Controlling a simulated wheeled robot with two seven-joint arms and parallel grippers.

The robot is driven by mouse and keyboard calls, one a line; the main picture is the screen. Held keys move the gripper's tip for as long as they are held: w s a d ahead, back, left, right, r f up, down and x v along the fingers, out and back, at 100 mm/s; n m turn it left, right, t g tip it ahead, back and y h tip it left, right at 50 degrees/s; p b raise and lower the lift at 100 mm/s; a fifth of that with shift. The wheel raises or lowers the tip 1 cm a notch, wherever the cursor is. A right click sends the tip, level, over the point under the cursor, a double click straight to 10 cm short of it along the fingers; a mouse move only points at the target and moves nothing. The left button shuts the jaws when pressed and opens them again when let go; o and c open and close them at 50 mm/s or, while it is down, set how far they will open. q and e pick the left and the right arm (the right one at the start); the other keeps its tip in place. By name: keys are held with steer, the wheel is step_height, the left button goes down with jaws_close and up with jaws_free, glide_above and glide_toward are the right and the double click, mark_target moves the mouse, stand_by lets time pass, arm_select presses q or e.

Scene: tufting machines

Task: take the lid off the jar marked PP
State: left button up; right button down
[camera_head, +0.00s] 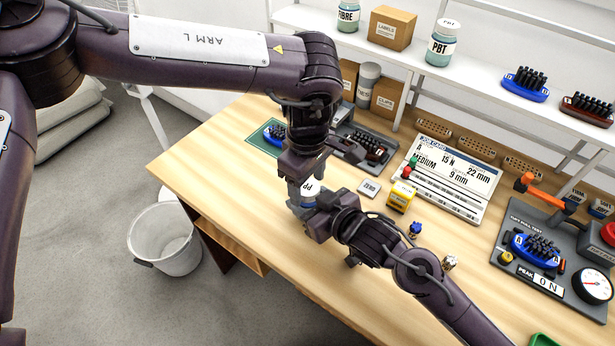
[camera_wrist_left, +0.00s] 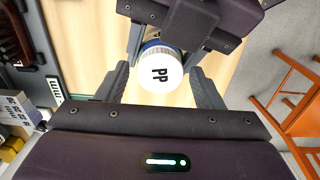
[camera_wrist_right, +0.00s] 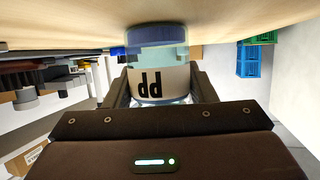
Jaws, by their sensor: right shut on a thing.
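The PP jar (camera_head: 310,188) stands on the wooden bench, mostly hidden between my two grippers. Its round white lid (camera_wrist_left: 161,70) is marked PP and is on the jar. My left gripper (camera_head: 303,180) points down over the jar from above. In the left wrist view its fingers (camera_wrist_left: 158,88) are apart, one on each side of the lid, with gaps showing. My right gripper (camera_head: 312,207) comes in low from the side and is shut on the jar's body. In the right wrist view the labelled glass jar (camera_wrist_right: 157,60) appears upside down between its fingers.
A ZERO block (camera_head: 368,188), a yellow box (camera_head: 400,197) and a job card board (camera_head: 446,180) lie right of the jar. A brush test rig (camera_head: 540,250) stands farther right. A PBT jar (camera_head: 441,45) is on the shelf. Bare bench lies in front.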

arm_select(q)
steer(key=c, duration=1)
steer(key=shift+o, duration=0.2)
steer(key=n, duration=0.6)
steer(key=shift+n, duration=0.4)
steer(key=o, duration=1.1)
steer(key=shift+r, duration=0.1)
